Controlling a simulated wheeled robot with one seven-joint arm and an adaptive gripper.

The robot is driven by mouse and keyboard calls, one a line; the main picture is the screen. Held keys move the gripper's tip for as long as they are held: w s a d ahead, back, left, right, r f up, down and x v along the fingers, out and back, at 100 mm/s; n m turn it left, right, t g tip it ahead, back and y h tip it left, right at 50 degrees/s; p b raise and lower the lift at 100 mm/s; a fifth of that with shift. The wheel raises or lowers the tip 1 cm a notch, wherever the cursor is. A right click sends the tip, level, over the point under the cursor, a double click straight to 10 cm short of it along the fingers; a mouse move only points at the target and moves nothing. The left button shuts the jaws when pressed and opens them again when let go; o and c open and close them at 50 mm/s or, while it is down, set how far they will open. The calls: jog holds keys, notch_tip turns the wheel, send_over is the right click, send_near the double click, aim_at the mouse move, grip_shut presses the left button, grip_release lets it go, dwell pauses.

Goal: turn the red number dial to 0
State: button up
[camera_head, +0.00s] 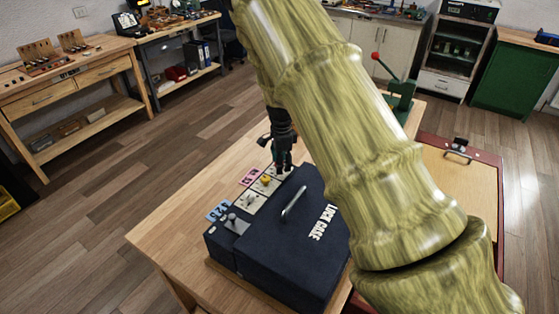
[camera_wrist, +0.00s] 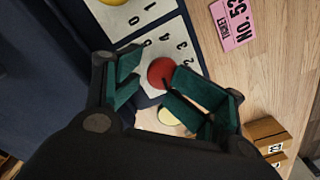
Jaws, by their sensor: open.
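In the wrist view the red number dial (camera_wrist: 158,71) is a round red knob on a pale plate (camera_wrist: 183,31). A dark thin mark shows by the dial's lower right; where the dial points is unclear. In the head view my gripper (camera_head: 283,165) hangs over the plates behind the dark case, and the red dial is hidden.
A cream knob (camera_wrist: 171,116) lies just below the red dial, and a yellow knob (camera_head: 266,180) is on the neighbouring plate. The dark blue case (camera_head: 290,240) stands close beside. A pink ticket (camera_wrist: 238,22) lies on the wooden table (camera_head: 180,225).

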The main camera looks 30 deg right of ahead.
jog(key=shift+a+r, duration=0.4)
jog(key=shift+w, duration=0.1)
jog(key=shift+d, duration=0.15)
notch_tip(320, 180, up, 12)
dwell(0.5)
jog(key=shift+w, duration=0.1)
jog(key=shift+f+n+p, duration=0.65)
jog(key=shift+f+n, duration=1.3)
jog(key=shift+n, duration=2.15)
jog(key=shift+f+n+p, duration=0.7)
jog(key=shift+f+n, duration=1.3)
jog(key=shift+n, duration=2.1)
jog(key=shift+f+n+p, duration=0.65)
jog(key=shift+f+n, duration=1.3)
jog(key=shift+n, duration=2.15)
